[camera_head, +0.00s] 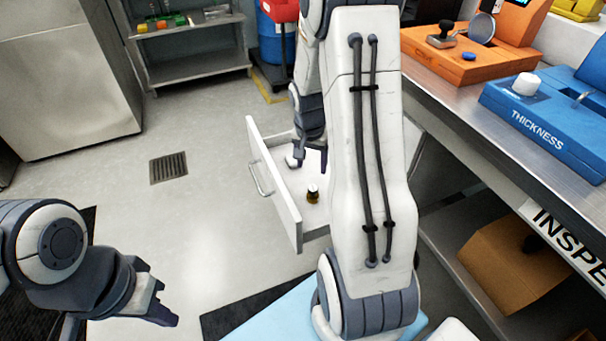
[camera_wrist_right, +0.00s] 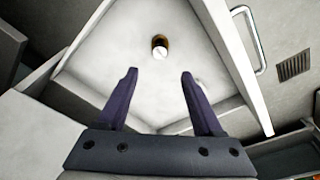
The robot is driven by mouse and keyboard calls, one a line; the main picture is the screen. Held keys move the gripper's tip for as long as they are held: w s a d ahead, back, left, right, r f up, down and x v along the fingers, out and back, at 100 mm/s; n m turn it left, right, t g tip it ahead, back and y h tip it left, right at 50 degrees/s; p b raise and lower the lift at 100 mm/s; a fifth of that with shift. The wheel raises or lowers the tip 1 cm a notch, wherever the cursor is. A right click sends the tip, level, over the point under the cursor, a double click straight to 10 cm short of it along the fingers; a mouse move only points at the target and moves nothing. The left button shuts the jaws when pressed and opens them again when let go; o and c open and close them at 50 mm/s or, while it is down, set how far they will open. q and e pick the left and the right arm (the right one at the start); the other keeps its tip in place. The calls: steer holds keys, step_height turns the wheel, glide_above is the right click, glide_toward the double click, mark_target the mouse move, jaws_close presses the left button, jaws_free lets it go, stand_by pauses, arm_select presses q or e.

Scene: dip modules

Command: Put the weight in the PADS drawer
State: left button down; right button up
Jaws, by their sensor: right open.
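The drawer (camera_head: 281,200) is pulled open below the bench, with a white front and a bar handle; its front also shows in the right wrist view (camera_wrist_right: 233,60). No PADS label is readable. A small brown-gold piece with a dark top (camera_head: 313,194), apparently the weight, stands on the drawer floor; in the right wrist view it (camera_wrist_right: 160,46) shows a pale top. My right gripper (camera_head: 309,160) is over the drawer, open and empty, its fingers (camera_wrist_right: 159,75) apart from the piece. My left gripper (camera_head: 164,298) is low at the left, away from the drawer; its jaw opening is unclear.
The bench (camera_head: 450,103) at the right carries an orange station (camera_head: 470,62) and a blue THICKNESS station (camera_head: 540,115). A cardboard box (camera_head: 512,265) sits below it. A grey shelf (camera_head: 195,70) stands at the back. The floor left of the drawer is clear.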

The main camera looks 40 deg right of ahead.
steer(key=a+r+n, duration=0.1)
steer(key=a, duration=0.2)
steer(key=a+r+n, duration=0.1)
steer(key=a, duration=0.2)
steer(key=a+r+n, duration=0.1)
steer(key=a+r, duration=0.1)
steer(key=a, duration=0.1)
steer(key=shift+w+a+n+y, duration=0.15)
steer(key=shift+a+n+y, duration=0.15)
steer(key=shift+n, duration=0.1)
steer(key=s+a+r+n, duration=0.2)
steer(key=a+n, duration=0.1)
steer(key=a, duration=0.3)
steer(key=s+a+r+n, duration=0.2)
steer(key=s+a, duration=0.1)
steer(key=a, duration=0.3)
steer(key=s+a+r+n+y, duration=0.1)
steer(key=s+a+n, duration=0.4)
steer(key=s, duration=0.3)
steer(key=s+a+r+n+g+y, duration=0.1)
steer(key=s+a+r+n, duration=0.1)
steer(key=s+a+n, duration=0.3)
steer(key=s, duration=0.2)
steer(key=shift+s+a+r, duration=0.3)
steer(key=shift+s+a, duration=0.05)
steer(key=shift+r, duration=0.1)
step_height(320, 180, up, 27)
steer(key=p, duration=2.7)
